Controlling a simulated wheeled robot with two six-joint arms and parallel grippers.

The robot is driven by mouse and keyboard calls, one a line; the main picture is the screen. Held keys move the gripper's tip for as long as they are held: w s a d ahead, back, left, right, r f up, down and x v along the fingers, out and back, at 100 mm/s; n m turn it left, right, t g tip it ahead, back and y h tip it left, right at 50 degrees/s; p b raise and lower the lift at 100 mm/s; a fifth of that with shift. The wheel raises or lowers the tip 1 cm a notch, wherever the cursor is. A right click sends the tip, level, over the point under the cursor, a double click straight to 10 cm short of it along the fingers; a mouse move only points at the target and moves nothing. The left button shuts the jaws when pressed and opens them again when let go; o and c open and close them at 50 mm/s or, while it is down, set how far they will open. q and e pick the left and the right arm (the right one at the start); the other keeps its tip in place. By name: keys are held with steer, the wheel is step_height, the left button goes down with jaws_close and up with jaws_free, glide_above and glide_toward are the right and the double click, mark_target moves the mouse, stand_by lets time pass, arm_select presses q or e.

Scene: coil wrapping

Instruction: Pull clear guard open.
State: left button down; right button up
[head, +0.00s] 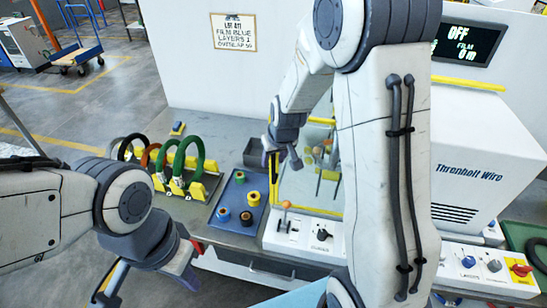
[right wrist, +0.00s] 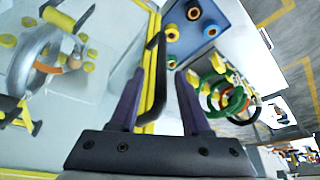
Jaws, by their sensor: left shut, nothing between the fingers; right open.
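The clear guard (head: 305,190) is a see-through panel with yellow edging on the front of the white machine. It appears closed, with rings and yellow parts visible behind it. Its black bar handle (head: 273,176) is upright at the left edge. In the right wrist view the handle (right wrist: 157,85) lies between the two dark fingers of my right gripper (right wrist: 160,100), which is open around it. In the head view my right gripper (head: 283,153) is at the handle's top. My left gripper (head: 182,264) is low at the front left, shut and empty, away from the guard.
A blue tray with coloured spools (head: 239,203) sits left of the guard. Green, orange and black coils (head: 180,165) stand on a yellow rack further left. A lever and knob panel (head: 300,236) lies below the guard. My right arm hides much of the machine.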

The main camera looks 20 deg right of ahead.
steer(key=shift+w+f, duration=0.1)
steer(key=shift+f, duration=0.1)
jaws_close()
stand_by(1.4)
